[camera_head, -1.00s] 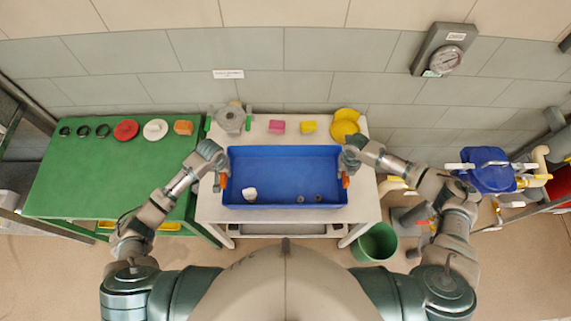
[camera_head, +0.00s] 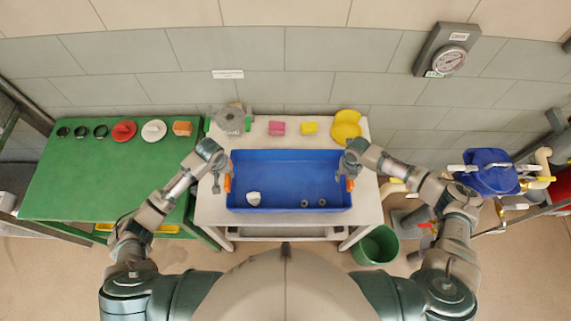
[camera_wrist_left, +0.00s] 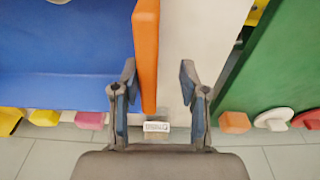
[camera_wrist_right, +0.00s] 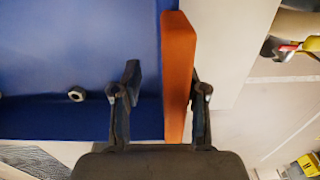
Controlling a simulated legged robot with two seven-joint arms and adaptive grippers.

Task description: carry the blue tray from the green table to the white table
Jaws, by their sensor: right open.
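The blue tray (camera_head: 290,175) rests on the white table (camera_head: 212,212). It holds a white piece (camera_head: 253,198) and two small grey nuts (camera_head: 304,203). Its orange handles are at its left (camera_head: 228,183) and right (camera_head: 350,184) ends. My left gripper (camera_head: 216,183) is open at the left handle; in the left wrist view the handle (camera_wrist_left: 146,50) lies nearer one finger, with a gap to the other. My right gripper (camera_head: 347,178) is open; in the right wrist view the handle (camera_wrist_right: 178,75) lies between its fingers. The green table (camera_head: 95,185) stands to the left.
Behind the tray are a grey round part (camera_head: 231,121), a pink block (camera_head: 277,128), a yellow block (camera_head: 310,128) and a yellow part (camera_head: 346,125). A green bucket (camera_head: 376,246) stands on the floor at right. Blue-and-yellow valve piping (camera_head: 487,175) is further right.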

